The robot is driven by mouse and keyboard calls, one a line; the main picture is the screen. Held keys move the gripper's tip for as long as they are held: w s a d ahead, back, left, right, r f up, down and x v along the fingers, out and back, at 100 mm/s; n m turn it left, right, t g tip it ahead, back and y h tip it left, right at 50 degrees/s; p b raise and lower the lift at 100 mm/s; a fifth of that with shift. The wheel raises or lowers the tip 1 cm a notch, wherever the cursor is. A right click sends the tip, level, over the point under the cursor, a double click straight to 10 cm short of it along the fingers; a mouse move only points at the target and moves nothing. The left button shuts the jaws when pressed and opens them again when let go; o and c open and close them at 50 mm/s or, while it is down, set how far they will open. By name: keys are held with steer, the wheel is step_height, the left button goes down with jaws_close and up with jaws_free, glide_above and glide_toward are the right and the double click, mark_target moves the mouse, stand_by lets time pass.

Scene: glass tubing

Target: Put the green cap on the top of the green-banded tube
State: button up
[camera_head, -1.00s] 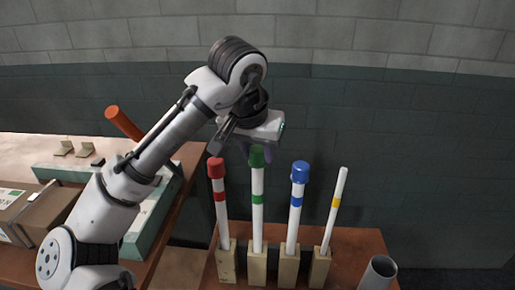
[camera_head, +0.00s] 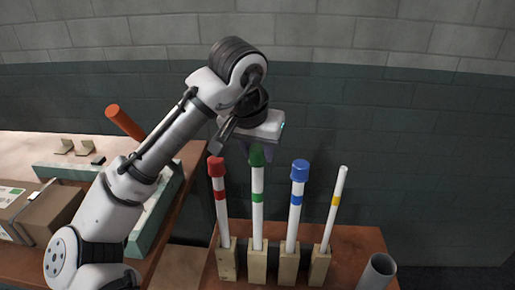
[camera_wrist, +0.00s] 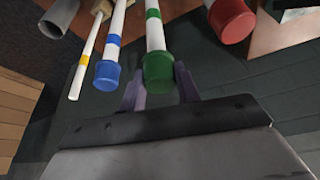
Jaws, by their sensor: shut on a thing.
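The green cap (camera_head: 257,155) sits on the top end of the green-banded tube (camera_head: 257,215), which stands upright in a wooden block. In the wrist view the green cap (camera_wrist: 159,74) covers the end of the green-banded tube (camera_wrist: 154,33). My gripper (camera_head: 256,150) is above and around the cap. In the wrist view my gripper (camera_wrist: 160,82) has one finger on each side of the cap, shut on it. The exact contact of the fingers with the cap is partly hidden.
The red-capped tube (camera_head: 220,200) stands close on the left and the blue-capped tube (camera_head: 296,205) close on the right. A yellow-banded tube (camera_head: 336,205) without a cap stands further right. A grey cylinder (camera_head: 378,273) is at the front right.

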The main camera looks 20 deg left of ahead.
steer(key=shift+f+b, duration=0.55)
steer(key=shift+f, duration=0.6)
stand_by(0.7)
stand_by(0.3)
steer(key=o, duration=1.6)
steer(key=shift+r+p, duration=3.9)
steer(key=shift+r, duration=0.15)
